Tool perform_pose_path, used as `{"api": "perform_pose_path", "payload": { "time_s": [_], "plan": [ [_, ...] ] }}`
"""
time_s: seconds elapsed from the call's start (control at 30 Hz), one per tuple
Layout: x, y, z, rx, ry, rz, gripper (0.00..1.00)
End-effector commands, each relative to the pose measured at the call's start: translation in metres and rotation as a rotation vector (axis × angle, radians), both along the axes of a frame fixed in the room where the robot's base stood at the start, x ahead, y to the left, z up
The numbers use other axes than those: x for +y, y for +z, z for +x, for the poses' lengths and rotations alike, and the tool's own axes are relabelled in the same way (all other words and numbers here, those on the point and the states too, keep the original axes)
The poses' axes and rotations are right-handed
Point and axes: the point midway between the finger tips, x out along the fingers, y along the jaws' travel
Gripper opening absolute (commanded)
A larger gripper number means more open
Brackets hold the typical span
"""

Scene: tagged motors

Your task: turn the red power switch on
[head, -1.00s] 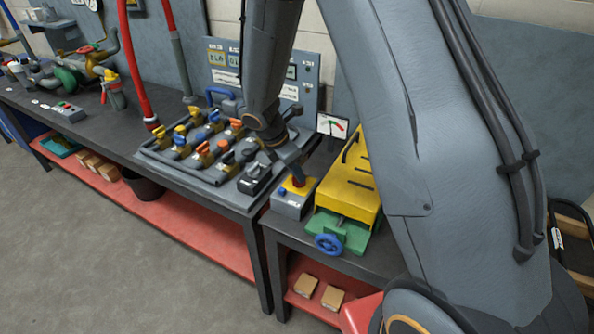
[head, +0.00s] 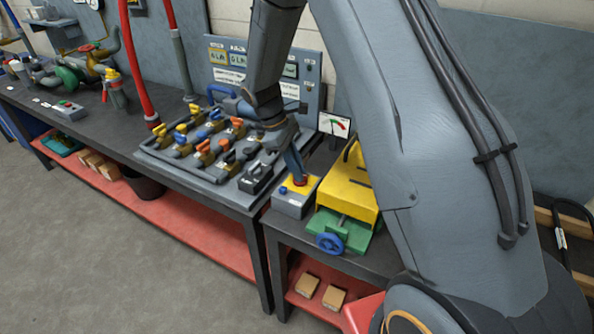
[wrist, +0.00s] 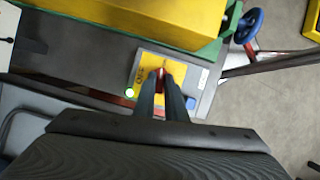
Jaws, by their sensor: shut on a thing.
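The red power switch (wrist: 159,80) stands on the yellow top plate (wrist: 143,69) of a small grey box (head: 289,206). My gripper (wrist: 161,76) is shut on the red switch from above, with one dark finger on each side of it. Only a small red part shows between the fingers. In the head view, the fingers of my gripper (head: 299,178) point down onto the switch. A green lamp (wrist: 130,92) glows at the plate's edge. Dark lettering beside the switch is partly covered by a finger. A blue button (wrist: 191,103) sits on the box's other side.
A yellow machine on a green base (head: 346,229) with a blue handwheel (head: 329,243) stands close beside the box. A board of several coloured valves (head: 160,152) lies to the left. A gauge (head: 334,125) stands behind.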

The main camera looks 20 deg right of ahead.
Motion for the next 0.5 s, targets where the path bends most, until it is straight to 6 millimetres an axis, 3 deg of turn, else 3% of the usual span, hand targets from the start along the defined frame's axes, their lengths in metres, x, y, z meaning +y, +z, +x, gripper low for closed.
{"api": "perform_pose_path", "payload": {
  "time_s": [0.5],
  "plan": [
    [-0.0015,0.0011,0.0016,-0.002,-0.167,-0.001,0.0]
  ]
}}
